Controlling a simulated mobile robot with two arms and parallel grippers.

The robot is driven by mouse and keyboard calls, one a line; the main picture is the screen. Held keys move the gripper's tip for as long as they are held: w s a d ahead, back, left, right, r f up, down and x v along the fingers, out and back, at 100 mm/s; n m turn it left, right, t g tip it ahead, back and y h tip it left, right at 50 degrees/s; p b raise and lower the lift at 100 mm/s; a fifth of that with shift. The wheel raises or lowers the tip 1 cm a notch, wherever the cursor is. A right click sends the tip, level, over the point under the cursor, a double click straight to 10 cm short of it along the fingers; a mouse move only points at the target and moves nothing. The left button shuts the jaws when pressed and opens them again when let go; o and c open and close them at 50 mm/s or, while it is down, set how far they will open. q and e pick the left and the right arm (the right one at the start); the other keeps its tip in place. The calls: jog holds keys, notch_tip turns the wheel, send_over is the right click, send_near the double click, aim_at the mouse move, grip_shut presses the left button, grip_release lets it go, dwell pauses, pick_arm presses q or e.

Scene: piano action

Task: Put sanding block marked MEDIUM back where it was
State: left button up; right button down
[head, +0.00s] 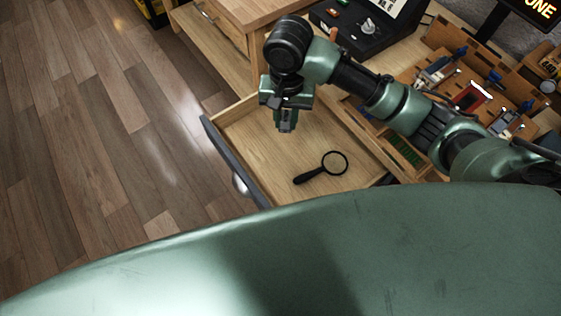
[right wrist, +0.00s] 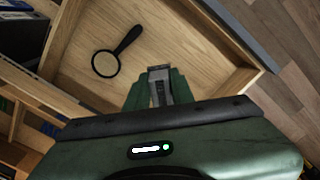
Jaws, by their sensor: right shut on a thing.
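My right gripper (head: 286,124) hangs over the open drawer (head: 232,112), near the drawer's far left part in the head view. In the right wrist view its fingers (right wrist: 156,90) are shut on a small grey block (right wrist: 158,86), mostly hidden between them. No marking can be read on it, so I cannot tell whether it is the sanding block marked MEDIUM. No other sanding block can be made out with certainty. My left gripper is not in view.
A black magnifying glass (head: 322,167) lies on the drawer floor; it also shows in the right wrist view (right wrist: 117,53). The rest of the drawer floor is bare. A wooden organizer (head: 452,62) with tools and a black case (head: 372,28) are on the bench.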

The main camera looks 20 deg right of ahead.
aim_at(285, 164)
notch_tip(285, 164, down, 21)
jog(key=shift+s+r+b, duration=0.1)
jog(key=shift+s+b, duration=0.05)
jog(key=shift+b, duration=0.4)
jog(key=c, duration=1.2)
grip_release()
notch_tip(285, 164, up, 12)
jog(key=shift+p, duration=0.45)
